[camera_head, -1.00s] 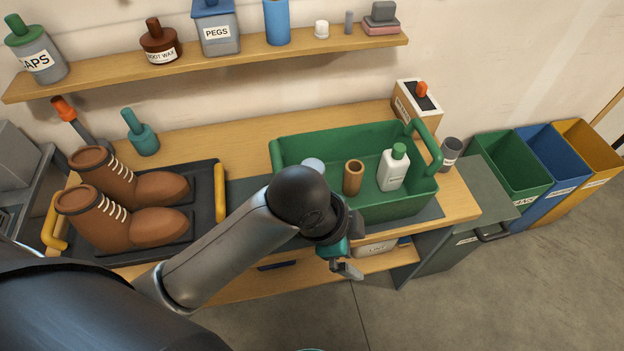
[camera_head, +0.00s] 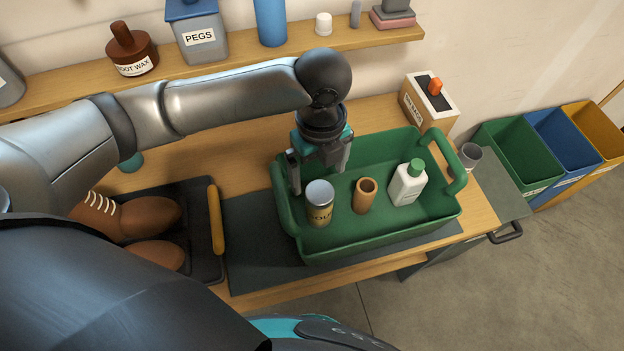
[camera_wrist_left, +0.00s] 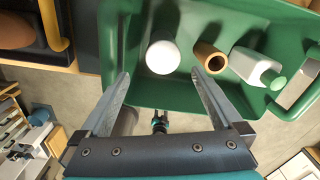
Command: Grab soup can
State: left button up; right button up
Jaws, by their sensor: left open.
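The soup can (camera_head: 320,204) stands upright in the left part of the green tote (camera_head: 365,237). Its silver top and part of a yellowish label show in the head view. In the left wrist view its round pale top (camera_wrist_left: 162,57) lies ahead of and between the fingers. My left gripper (camera_head: 318,180) is open and empty, with its fingers over the tote's left rear part, behind the can. It also shows in the left wrist view (camera_wrist_left: 158,85). I cannot see it touching the can.
In the tote, a brown tube (camera_head: 365,195) and a white bottle with a green cap (camera_head: 408,184) stand right of the can. Boots on a dark tray (camera_head: 205,262) are at left. A shelf (camera_head: 80,84) with jars runs behind my arm. Several bins are at right.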

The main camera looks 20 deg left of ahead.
aim_at(319, 193)
pick_arm(q)
jog(key=shift+w+a+f, duration=0.15)
jog(key=shift+w+f, duration=0.05)
jog(key=shift+f, duration=0.05)
jog(key=f, duration=0.4)
jog(key=shift+s+f, duration=0.25)
jog(key=shift+f, duration=0.15)
notch_tip(319, 193, down, 4)
jog(key=shift+w+f+b, duration=0.1)
jog(key=shift+b, duration=0.3)
jog(key=shift+f, duration=0.35)
jog(key=shift+d+f, duration=0.2)
jog(key=shift+f, duration=0.15)
notch_tip(319, 193, down, 4)
jog(key=shift+w+d+f, duration=0.1)
jog(key=shift+w+f, duration=0.05)
jog(key=c, duration=1.3)
pick_arm(e)
jog(key=shift+s+d+f+g, duration=0.15)
jog(key=shift+s+d+f, duration=0.25)
jog(key=shift+s, duration=0.25)
jog(key=shift+s+d+f+g, duration=0.15)
jog(key=shift+s+d+f, duration=0.2)
jog(key=shift+s, duration=0.25)
